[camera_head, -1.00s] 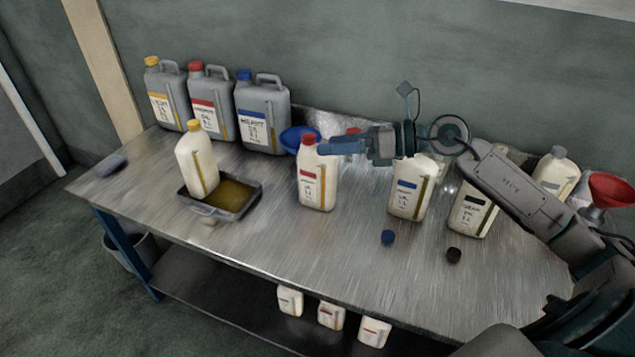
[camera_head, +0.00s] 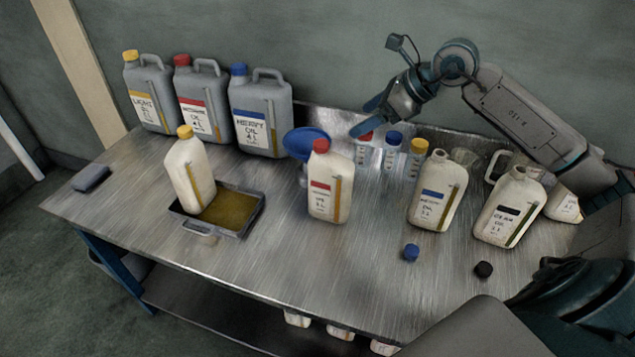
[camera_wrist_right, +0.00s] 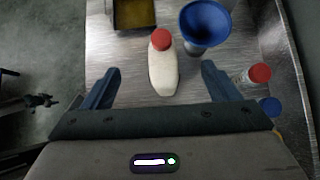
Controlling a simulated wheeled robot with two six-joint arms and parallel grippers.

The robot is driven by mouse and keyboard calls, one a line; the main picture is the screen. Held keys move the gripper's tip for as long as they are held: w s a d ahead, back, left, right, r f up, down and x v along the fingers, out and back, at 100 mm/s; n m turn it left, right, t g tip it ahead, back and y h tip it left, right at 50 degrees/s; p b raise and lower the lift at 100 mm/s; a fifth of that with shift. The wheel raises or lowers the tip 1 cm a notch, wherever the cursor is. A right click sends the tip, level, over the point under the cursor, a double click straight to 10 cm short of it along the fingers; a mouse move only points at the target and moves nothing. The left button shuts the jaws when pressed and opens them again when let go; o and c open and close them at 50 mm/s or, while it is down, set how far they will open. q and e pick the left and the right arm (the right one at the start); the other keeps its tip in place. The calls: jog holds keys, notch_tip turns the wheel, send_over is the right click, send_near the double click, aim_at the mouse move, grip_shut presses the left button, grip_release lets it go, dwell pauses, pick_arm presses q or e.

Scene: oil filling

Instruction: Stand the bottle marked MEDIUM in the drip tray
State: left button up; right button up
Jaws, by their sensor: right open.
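The white bottle with a red cap and red label (camera_head: 330,192), whose print is too small to read surely, stands upright on the bench right of the drip tray. It also shows in the right wrist view (camera_wrist_right: 164,72), beyond and between my fingers. The dark drip tray (camera_head: 238,211) holds brown oil, and its edge shows in the right wrist view (camera_wrist_right: 133,13). A yellow-capped white bottle (camera_head: 190,172) stands in its left part. My right gripper (camera_head: 368,117) is open and empty, above and behind the red-capped bottle. My left gripper is not in view.
A blue funnel (camera_head: 305,142) stands just behind the red-capped bottle. Several small capped containers (camera_head: 391,150) stand at the back. Open blue-label (camera_head: 437,192) and black-label bottles (camera_head: 508,208) stand right, with loose caps (camera_head: 411,252) in front. Grey jugs (camera_head: 260,112) line the back left.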

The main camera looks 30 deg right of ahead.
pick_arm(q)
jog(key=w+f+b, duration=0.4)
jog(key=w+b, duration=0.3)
pick_arm(e)
send_near(337, 162)
jog(key=w, duration=0.1)
jog(key=shift+a+p+x, duration=0.2)
jog(key=shift+p+x, duration=0.6)
jog(key=shift+x, duration=2.4)
jog(key=shift+w+a+f+p, duration=0.15)
jog(key=shift+a+f+p, duration=0.1)
jog(key=shift+f+p, duration=0.3)
jog(key=shift+p+x, duration=0.4)
jog(key=shift+x, duration=0.7)
jog(key=shift+w+a+f, duration=0.15)
jog(key=shift+w+f, duration=0.05)
jog(key=shift+f, duration=0.2)
jog(key=shift+w+a+f, duration=0.1)
jog(key=shift+w+f, duration=0.1)
jog(key=shift+f, duration=0.2)
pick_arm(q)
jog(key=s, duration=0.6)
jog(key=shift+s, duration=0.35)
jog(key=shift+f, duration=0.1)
pick_arm(e)
jog(key=shift+c, duration=0.2)
jog(key=shift+r, duration=0.1)
grip_shut()
